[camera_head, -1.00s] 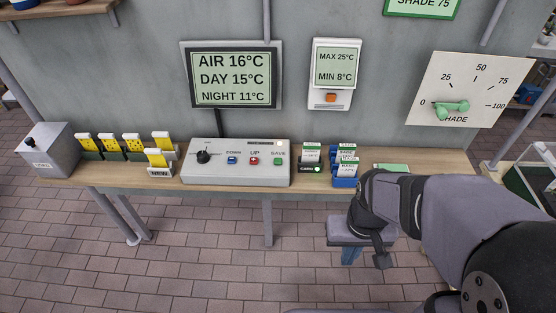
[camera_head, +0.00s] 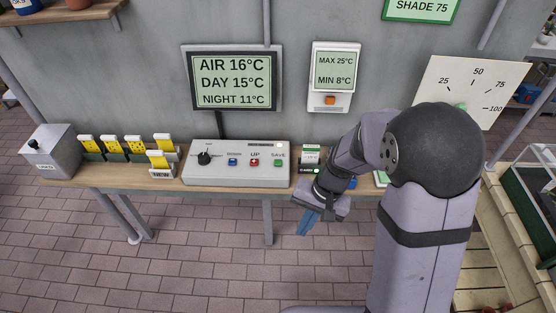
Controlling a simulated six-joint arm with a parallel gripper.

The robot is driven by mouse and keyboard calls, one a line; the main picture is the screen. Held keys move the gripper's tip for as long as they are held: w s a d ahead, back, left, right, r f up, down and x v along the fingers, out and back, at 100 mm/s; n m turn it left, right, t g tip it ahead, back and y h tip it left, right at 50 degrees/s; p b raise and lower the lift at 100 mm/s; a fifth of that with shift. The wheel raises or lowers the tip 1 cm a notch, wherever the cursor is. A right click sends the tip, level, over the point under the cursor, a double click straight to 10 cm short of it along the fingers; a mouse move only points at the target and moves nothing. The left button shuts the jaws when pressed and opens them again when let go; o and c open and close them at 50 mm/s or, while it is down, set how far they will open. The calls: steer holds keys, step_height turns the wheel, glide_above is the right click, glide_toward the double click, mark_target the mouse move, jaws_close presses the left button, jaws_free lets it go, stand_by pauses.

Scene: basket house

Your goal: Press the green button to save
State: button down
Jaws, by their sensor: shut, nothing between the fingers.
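The green SAVE button (camera_head: 278,163) is on the right of the grey control box (camera_head: 215,178) on the wooden shelf. A red UP button (camera_head: 254,162), a blue DOWN button (camera_head: 232,162) and a black knob (camera_head: 204,158) are to its left. My gripper (camera_head: 307,223) points down in front of the shelf, below and right of the control box, apart from the button. Its blue fingers are together and hold nothing.
A screen (camera_head: 233,79) above the box reads AIR 16°C, DAY 15°C, NIGHT 11°C. Yellow cards (camera_head: 123,146) stand left of the box. A green-topped card (camera_head: 311,152) stands right of it. My arm hides part of the shade dial (camera_head: 485,85).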

steer(key=w+a+r+m+t+y, duration=0.25)
steer(key=w+a+m, duration=0.25)
steer(key=w, duration=0.6)
step_height(320, 180, up, 9)
steer(key=m+t, duration=0.5)
steer(key=m, duration=0.5)
glide_above(281, 164)
steer(key=shift+f+y, duration=0.2)
steer(key=shift+y, duration=0.15)
steer(key=shift+f, duration=0.1)
step_height(281, 164, down, 9)
steer(key=b, duration=0.8)
steer(key=shift+f+b, duration=0.3)
steer(key=shift+b, duration=0.15)
